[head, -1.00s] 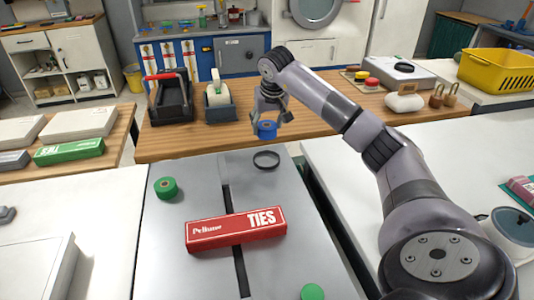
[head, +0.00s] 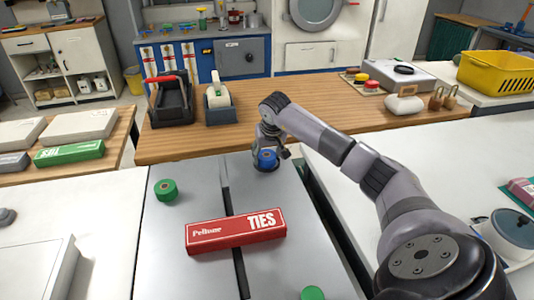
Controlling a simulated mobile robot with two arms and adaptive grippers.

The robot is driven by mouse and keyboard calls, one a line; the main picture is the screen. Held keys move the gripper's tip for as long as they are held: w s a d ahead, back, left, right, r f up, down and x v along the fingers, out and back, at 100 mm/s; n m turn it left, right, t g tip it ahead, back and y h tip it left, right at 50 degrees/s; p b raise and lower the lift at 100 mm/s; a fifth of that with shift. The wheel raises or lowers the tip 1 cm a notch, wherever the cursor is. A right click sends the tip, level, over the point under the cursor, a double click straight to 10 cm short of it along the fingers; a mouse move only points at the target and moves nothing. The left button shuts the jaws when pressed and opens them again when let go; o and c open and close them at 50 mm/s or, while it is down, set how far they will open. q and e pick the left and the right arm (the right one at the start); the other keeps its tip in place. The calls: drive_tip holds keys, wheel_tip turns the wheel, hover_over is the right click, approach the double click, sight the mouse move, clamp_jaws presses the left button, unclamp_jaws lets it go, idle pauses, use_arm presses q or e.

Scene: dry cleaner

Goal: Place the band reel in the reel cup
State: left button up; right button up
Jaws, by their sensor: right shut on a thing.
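The band reel (head: 267,159) is a small blue reel with a brown centre. It is in my right gripper (head: 268,152), which is shut on it at the far right part of the grey worktop (head: 185,225). The reel cup (head: 262,170) is a low dark ring, mostly hidden behind the reel and gripper. The reel is over or inside the ring; I cannot tell whether it touches the bottom. My left gripper is not in view.
A red TIES box (head: 236,231) lies across the slot in the worktop. A green reel (head: 166,190) sits left, and another green piece (head: 312,293) at the front edge. A wooden counter (head: 330,110) behind holds a black caddy (head: 171,100) and a tape dispenser (head: 219,102).

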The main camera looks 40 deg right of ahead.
drive_tip(key=shift+f, duration=0.2)
drive_tip(key=o, duration=1.2)
drive_tip(key=shift+c, duration=0.2)
drive_tip(key=shift+r, duration=0.25)
drive_tip(key=v, duration=1.2)
drive_tip(key=shift+a+f, duration=0.1)
